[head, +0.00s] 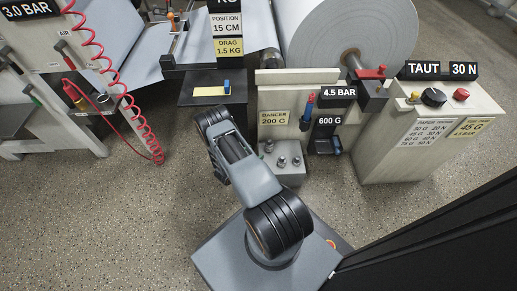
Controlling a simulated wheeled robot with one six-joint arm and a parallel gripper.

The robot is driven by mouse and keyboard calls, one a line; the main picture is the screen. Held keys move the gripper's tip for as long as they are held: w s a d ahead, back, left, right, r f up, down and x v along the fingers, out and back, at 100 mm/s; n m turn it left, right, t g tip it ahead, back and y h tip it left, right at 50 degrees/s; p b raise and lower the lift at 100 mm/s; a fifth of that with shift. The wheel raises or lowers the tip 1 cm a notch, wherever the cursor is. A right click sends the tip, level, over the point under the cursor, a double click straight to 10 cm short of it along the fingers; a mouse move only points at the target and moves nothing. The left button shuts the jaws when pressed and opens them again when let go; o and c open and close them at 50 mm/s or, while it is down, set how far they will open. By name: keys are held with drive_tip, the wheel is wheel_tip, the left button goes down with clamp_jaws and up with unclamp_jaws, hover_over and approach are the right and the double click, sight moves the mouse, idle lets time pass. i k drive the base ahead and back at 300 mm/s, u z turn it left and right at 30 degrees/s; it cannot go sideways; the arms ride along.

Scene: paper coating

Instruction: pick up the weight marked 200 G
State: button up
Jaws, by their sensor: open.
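Several small metal weights stand on a grey block in the middle of the head view. One weight (269,146) is at the back left, one (282,161) at the front and one (296,161) at the right. Any marks on them are too small to read, so I cannot tell which is 200 G. The grey block (287,177) stands below a cream panel with a "DANCER 200 G" label (275,118). My folded arm is just left of the block. I cannot make out my gripper's fingers; nothing visible touches the weights.
A control cabinet (410,140) stands further right. A coiled red hose (130,105) hangs at the left. A large paper roll (340,30) is behind. Speckled floor is clear at left.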

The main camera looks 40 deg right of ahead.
sight(296, 160)
drive_tip(key=k, duration=1)
